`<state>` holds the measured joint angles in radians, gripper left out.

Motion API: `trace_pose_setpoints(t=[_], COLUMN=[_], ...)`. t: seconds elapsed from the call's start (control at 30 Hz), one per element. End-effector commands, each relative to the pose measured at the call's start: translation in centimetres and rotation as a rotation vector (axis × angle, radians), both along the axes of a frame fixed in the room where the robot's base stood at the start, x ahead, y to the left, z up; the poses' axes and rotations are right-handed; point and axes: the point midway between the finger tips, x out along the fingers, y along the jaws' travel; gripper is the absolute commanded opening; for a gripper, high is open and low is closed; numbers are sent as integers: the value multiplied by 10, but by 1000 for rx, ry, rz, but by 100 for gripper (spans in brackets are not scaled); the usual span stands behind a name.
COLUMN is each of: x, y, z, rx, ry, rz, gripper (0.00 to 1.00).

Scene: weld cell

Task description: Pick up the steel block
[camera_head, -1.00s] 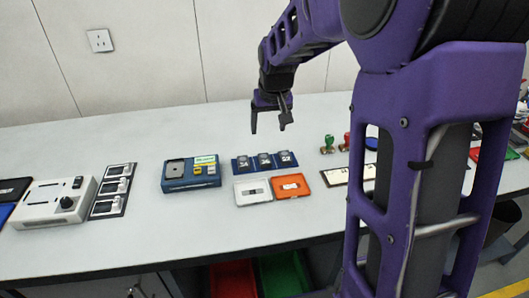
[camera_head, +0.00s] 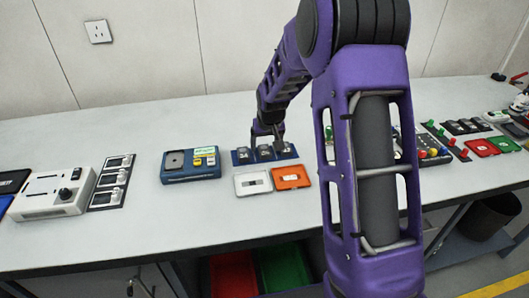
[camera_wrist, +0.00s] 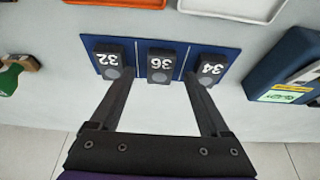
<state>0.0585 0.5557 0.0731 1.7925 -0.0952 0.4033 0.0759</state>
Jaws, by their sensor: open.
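Three dark grey metal-looking blocks with white numbers stand in a row on a blue mat (camera_wrist: 136,45): block 32 (camera_wrist: 108,60), block 36 (camera_wrist: 161,62) and block 34 (camera_wrist: 212,66) in the wrist view. The frames do not show which one is meant by the steel block. My gripper (camera_wrist: 158,77) is open, its fingertips to either side of the middle block 36, near the gaps to its neighbours. I see nothing between the fingers but that block; contact cannot be told. In the head view my gripper (camera_head: 268,138) is low over the row and partly hides it.
A white tray (camera_head: 253,194) and an orange tray (camera_head: 307,184) lie in front of the mat. A green-handled stamp-like item (camera_wrist: 17,72) shows at the wrist view's left.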

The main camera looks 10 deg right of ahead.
Motion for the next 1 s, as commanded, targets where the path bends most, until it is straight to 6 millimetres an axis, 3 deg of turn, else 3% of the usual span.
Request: trace_pose_setpoints(t=[0.13,0.4,0.83,0.87,1.0], x=[6,8,8,8,8], y=[0,0,0,0,0], z=[-17,-18,-18,-18,-18], rx=[0,0,0,0,0], ry=[2,-1,0,0,0], rz=[0,0,0,0,0], gripper=[80,80,4,0,0])
